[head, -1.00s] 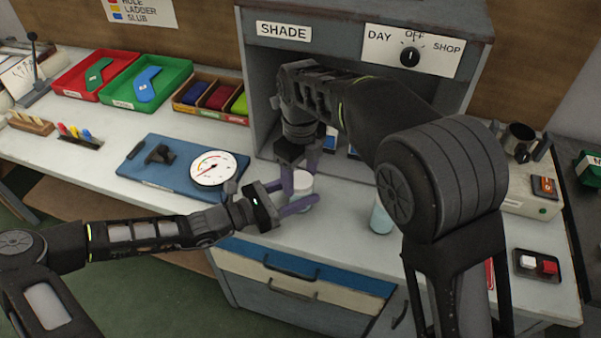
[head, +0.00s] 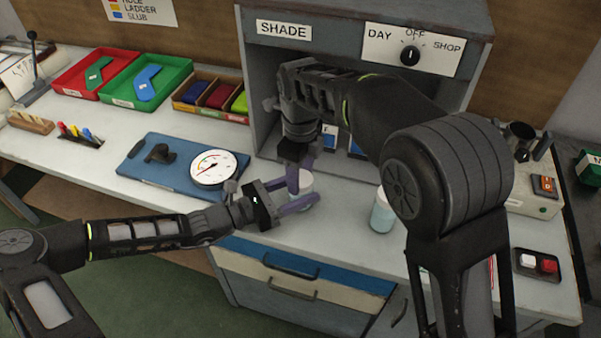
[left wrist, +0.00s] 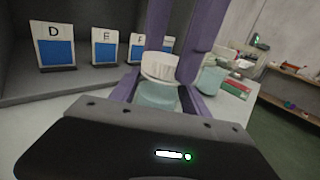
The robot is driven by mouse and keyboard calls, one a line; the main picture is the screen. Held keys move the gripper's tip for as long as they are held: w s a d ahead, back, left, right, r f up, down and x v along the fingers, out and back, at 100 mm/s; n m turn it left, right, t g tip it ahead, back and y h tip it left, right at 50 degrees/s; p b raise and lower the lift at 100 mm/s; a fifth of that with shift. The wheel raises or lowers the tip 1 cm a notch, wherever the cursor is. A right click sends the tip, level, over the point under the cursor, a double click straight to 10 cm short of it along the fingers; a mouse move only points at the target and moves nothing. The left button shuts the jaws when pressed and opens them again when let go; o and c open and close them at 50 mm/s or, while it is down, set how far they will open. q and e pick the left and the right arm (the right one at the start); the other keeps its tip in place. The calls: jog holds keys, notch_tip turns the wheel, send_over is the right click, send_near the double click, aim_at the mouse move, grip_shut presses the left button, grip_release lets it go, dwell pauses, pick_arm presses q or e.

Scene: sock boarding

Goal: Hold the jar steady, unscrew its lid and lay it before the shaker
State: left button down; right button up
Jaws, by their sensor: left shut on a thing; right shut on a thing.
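The jar (left wrist: 155,95), pale teal with a white lid (left wrist: 160,66), stands upright on the bench in front of the shade booth. In the head view the lid (head: 306,181) shows partly behind purple fingers. My left gripper (head: 300,195) comes in from the left and is shut on the jar's body. My right gripper (head: 301,178) reaches down from above and is shut on the lid, which still sits on the jar. A pale blue cylinder with a light top, apparently the shaker (head: 382,213), stands to the right; it also shows in the left wrist view (left wrist: 209,78).
The grey booth (head: 244,90) holds lettered cards (left wrist: 54,48). A blue board (head: 150,178) with a round dial gauge (head: 213,168) lies left of the jar. Bare bench lies between jar and shaker. My right arm covers part of the bench right of the shaker.

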jog(key=n, duration=1.3)
jog(key=shift+n, duration=0.4)
jog(key=n, duration=0.5)
jog(key=shift+n, duration=0.4)
jog(key=n, duration=0.5)
jog(key=shift+r+n, duration=0.1)
jog(key=shift+n, duration=0.3)
jog(key=n, duration=1.3)
jog(key=shift+n, duration=0.3)
jog(key=n, duration=0.5)
jog(key=shift+n, duration=0.3)
jog(key=n, duration=0.6)
jog(key=shift+n, duration=0.4)
jog(key=shift+r, duration=0.2)
